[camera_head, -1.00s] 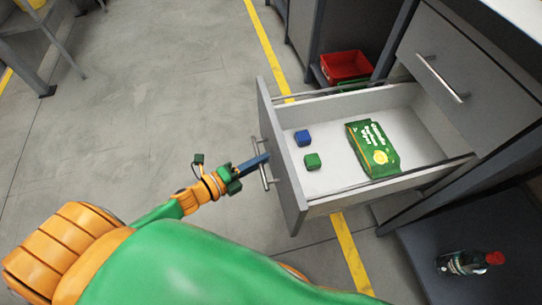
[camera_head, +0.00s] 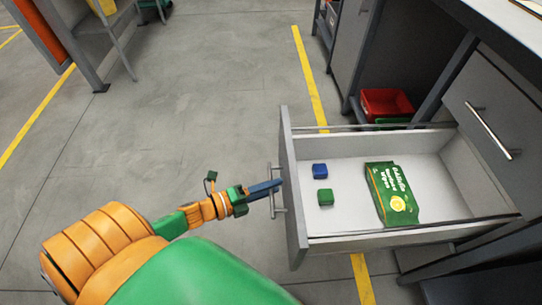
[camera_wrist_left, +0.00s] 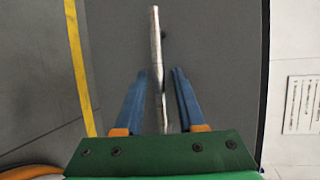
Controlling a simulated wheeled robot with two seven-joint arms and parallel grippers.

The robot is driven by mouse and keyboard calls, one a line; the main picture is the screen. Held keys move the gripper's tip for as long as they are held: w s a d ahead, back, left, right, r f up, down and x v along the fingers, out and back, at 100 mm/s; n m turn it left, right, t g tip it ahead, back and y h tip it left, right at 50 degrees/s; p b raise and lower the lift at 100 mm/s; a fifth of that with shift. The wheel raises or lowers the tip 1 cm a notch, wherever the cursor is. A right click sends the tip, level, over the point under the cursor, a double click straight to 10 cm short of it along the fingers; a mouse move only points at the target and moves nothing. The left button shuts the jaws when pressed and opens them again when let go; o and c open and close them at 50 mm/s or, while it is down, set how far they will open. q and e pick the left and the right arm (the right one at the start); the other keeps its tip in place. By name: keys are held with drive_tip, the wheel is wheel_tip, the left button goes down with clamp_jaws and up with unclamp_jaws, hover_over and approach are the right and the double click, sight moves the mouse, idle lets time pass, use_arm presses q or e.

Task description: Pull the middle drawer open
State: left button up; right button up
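The middle drawer (camera_head: 291,215) stands far out from the cabinet, its grey front facing left in the head view. Inside lie a blue block (camera_head: 320,171), a green block (camera_head: 325,197) and a green pack of wipes (camera_head: 391,195). My left gripper (camera_head: 278,183) is at the bar handle (camera_head: 273,204) on the drawer front. In the left wrist view, its two blue fingers (camera_wrist_left: 159,70) straddle the metal handle (camera_wrist_left: 156,50), with a visible gap on each side. My right gripper is out of view.
A closed drawer (camera_head: 495,90) with a bar handle sits above. A red bin (camera_head: 385,104) stands on a low shelf behind the open drawer. The grey floor (camera_head: 190,100) left of the drawer is clear, with yellow lines.

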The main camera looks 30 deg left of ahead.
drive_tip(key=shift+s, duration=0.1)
use_arm(q)
drive_tip(key=p+v, duration=0.1)
drive_tip(key=v, duration=0.6)
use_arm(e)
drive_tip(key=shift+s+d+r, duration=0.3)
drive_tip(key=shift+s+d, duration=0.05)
